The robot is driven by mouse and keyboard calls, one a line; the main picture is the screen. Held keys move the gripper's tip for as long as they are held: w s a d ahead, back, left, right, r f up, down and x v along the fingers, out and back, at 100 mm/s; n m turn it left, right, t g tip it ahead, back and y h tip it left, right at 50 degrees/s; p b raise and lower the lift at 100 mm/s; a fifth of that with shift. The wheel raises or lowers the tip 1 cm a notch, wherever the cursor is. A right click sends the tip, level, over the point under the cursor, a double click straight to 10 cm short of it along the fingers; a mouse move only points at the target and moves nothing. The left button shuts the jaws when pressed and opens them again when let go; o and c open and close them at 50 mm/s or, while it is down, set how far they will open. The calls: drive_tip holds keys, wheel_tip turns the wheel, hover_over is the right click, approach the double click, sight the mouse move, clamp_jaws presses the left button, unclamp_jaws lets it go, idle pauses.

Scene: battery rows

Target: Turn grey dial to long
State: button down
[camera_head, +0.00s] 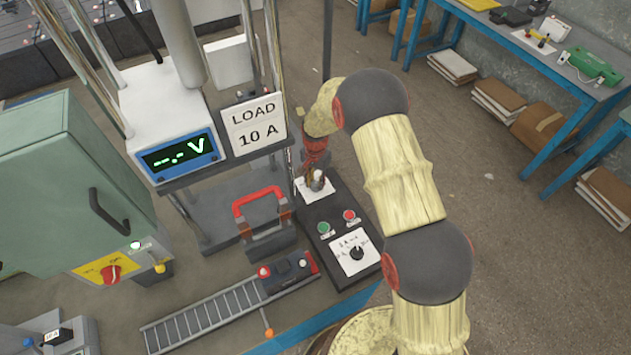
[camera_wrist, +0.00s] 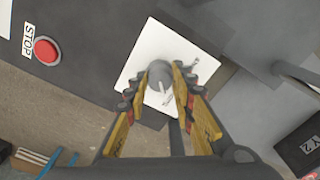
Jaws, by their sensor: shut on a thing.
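The grey dial (camera_wrist: 159,70) sits on a white square plate (camera_wrist: 143,51) in the wrist view. A lighter pointer mark shows on its face, toward the bottom of the picture. The fingers of my gripper (camera_wrist: 158,82) are on either side of the dial and shut on it. In the head view my gripper (camera_head: 317,178) reaches down to the white plate (camera_head: 303,190) at the far end of the black control panel (camera_head: 333,210). The fingers hide most of the dial there. The lettering on its plate is too small or covered to read.
The panel also carries a green button (camera_head: 324,228), a red button (camera_head: 349,215) and a black dial (camera_head: 357,253) on another white plate. A red-handled clamp device (camera_head: 263,215) stands left of the panel. A meter (camera_head: 180,155) and a "LOAD 10 A" sign (camera_head: 256,125) stand behind.

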sight(315, 183)
drive_tip(key=c, duration=1.5)
unclamp_jaws()
drive_tip(key=shift+r, duration=0.1)
wheel_tip(315, 183, up, 12)
